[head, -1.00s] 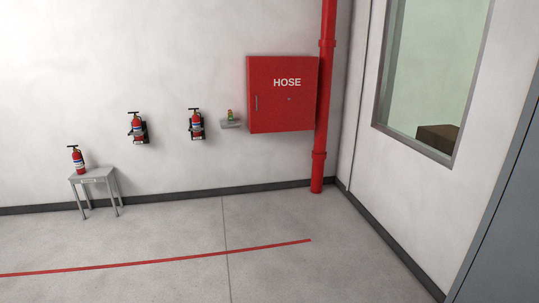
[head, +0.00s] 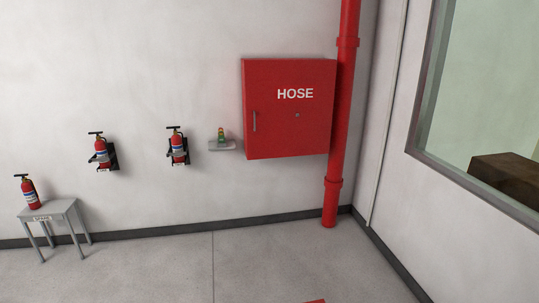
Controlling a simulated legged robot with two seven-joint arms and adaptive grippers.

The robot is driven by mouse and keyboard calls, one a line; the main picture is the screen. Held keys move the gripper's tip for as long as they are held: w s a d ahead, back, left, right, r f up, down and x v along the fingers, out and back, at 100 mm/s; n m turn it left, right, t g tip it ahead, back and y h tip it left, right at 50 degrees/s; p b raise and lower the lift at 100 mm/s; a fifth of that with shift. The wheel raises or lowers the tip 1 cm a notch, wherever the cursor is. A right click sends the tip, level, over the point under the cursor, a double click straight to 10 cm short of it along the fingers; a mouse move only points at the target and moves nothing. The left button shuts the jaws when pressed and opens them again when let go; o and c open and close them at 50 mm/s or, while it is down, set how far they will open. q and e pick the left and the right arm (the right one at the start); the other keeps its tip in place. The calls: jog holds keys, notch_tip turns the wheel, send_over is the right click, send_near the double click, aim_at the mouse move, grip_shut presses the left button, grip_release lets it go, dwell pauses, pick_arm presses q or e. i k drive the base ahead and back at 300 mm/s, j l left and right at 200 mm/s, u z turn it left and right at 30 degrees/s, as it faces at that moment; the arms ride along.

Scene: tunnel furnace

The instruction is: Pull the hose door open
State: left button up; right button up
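The red hose cabinet (head: 290,130) hangs on the far wall, right of the middle of the head view. Its door carries the white word HOSE and looks shut. A grey vertical handle (head: 254,121) sits near the door's left edge, and a small round grey fitting (head: 297,115) is near its middle. Neither of my grippers shows in the head view, so their state is hidden.
A red pipe (head: 340,120) runs down just right of the cabinet. A small shelf (head: 222,146) and two wall-mounted extinguishers (head: 178,146) (head: 101,152) are to its left. A grey stool (head: 62,209) bears another extinguisher (head: 30,192).

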aim_at(289, 106)
jog(key=i, duration=2.2)
